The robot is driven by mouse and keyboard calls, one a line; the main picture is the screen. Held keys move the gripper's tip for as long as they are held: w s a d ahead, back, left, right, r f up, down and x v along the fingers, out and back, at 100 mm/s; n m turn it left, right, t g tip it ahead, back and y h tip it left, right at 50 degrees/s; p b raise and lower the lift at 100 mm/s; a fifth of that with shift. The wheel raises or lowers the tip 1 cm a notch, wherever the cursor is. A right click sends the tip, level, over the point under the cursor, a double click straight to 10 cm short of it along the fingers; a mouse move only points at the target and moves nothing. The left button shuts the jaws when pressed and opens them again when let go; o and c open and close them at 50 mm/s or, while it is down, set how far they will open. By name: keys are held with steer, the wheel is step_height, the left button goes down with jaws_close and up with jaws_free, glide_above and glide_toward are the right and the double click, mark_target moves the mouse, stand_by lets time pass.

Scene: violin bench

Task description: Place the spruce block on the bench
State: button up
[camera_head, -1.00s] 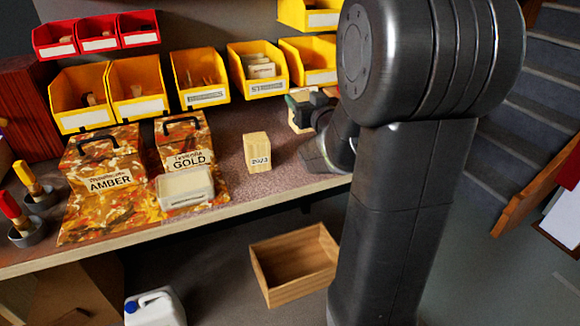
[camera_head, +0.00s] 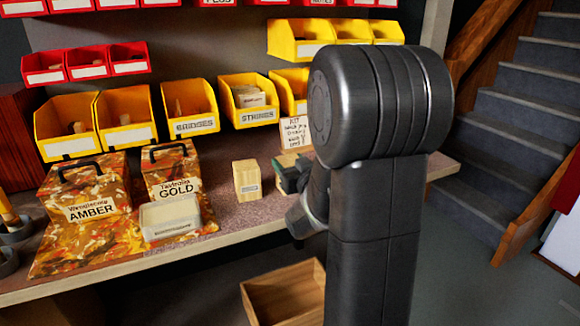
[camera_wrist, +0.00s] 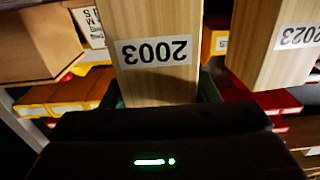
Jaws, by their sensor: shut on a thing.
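A pale wooden block with label 2003, the spruce block (camera_wrist: 155,60), is between the fingers of my gripper in the wrist view, which shows things upside down. My gripper (camera_head: 288,178) is shut on it, over the right part of the bench (camera_head: 225,218) in the head view. My arm hides most of the held block there. I cannot tell whether its base touches the bench top. A similar block (camera_head: 246,180) stands upright on the bench just left of my gripper; its label reads 2023 in the wrist view (camera_wrist: 280,45).
Amber (camera_head: 92,210) and gold (camera_head: 172,185) boxes and a pale tray (camera_head: 172,218) stand left on a patterned cloth. Yellow bins (camera_head: 190,125) line the back. A lettered card (camera_head: 296,133) stands behind my gripper. An open wooden crate (camera_head: 290,306) is on the floor.

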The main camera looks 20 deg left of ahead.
steer(key=shift+r, duration=0.1)
steer(key=o, duration=1.1)
steer(key=shift+c, duration=0.2)
steer(key=p+v, duration=0.1)
steer(key=v, duration=1.1)
